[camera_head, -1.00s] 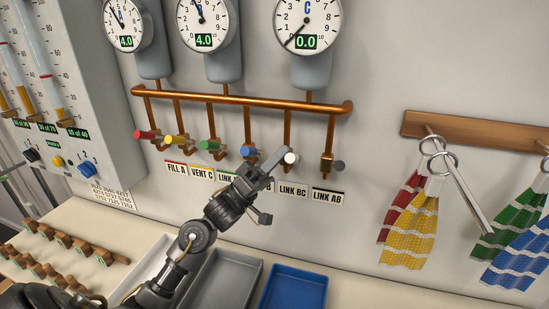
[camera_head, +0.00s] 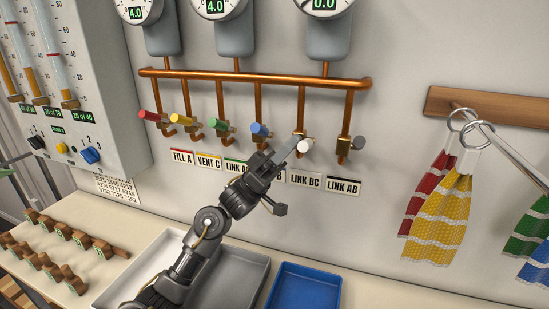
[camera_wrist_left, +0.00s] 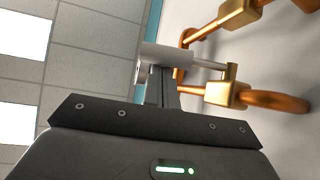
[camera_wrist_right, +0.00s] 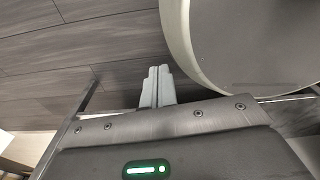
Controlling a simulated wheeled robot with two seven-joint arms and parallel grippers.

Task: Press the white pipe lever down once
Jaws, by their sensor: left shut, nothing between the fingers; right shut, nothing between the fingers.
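The white pipe lever (camera_head: 307,146) is on the copper pipework above the LINK BC label (camera_head: 305,178). Its handle sits a little lower than the line of the neighbouring blue and grey handles. My left gripper (camera_head: 297,141) is shut and empty, its fingertips at the white handle and seemingly against it. In the left wrist view the white handle (camera_wrist_left: 170,55) lies across the tips of the shut fingers (camera_wrist_left: 161,88), with its rod running to a brass valve (camera_wrist_left: 226,93). My right gripper (camera_wrist_right: 157,84) is shut and empty, away from the pipes.
Blue (camera_head: 261,129), green (camera_head: 217,124) and grey (camera_head: 358,143) levers flank the white one closely. A grey tray (camera_head: 262,268) and a blue tray (camera_head: 307,272) stand below. Coloured cloths (camera_head: 440,215) hang at right.

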